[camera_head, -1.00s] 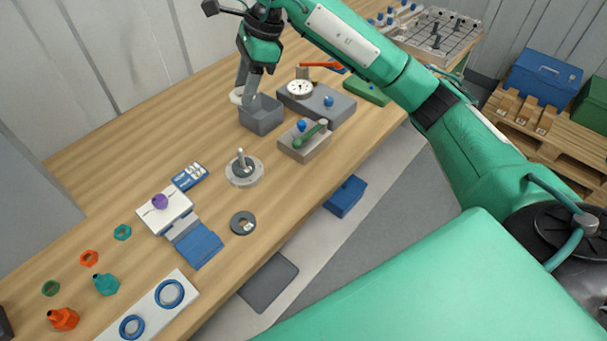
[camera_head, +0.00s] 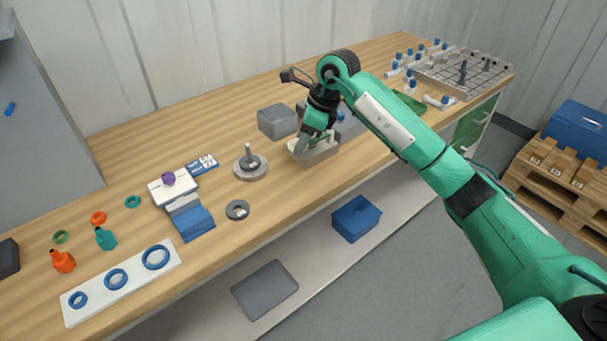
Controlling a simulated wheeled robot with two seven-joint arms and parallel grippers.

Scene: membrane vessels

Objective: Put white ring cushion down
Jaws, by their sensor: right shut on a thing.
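My right gripper (camera_head: 302,147) is shut and points down at the grey clamp block (camera_head: 318,157) near the table's front edge. The white ring cushion (camera_head: 293,146) is held at its fingertips and only a small pale part shows. The fingers hide most of it, and I cannot tell whether it touches the block. The block's green lever and blue knob are largely hidden behind my gripper. My left gripper is not in view.
A round metal base with a post (camera_head: 250,166) and a dark ring (camera_head: 237,210) lie to the left. A white board with blue rings (camera_head: 122,283) is at front left.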

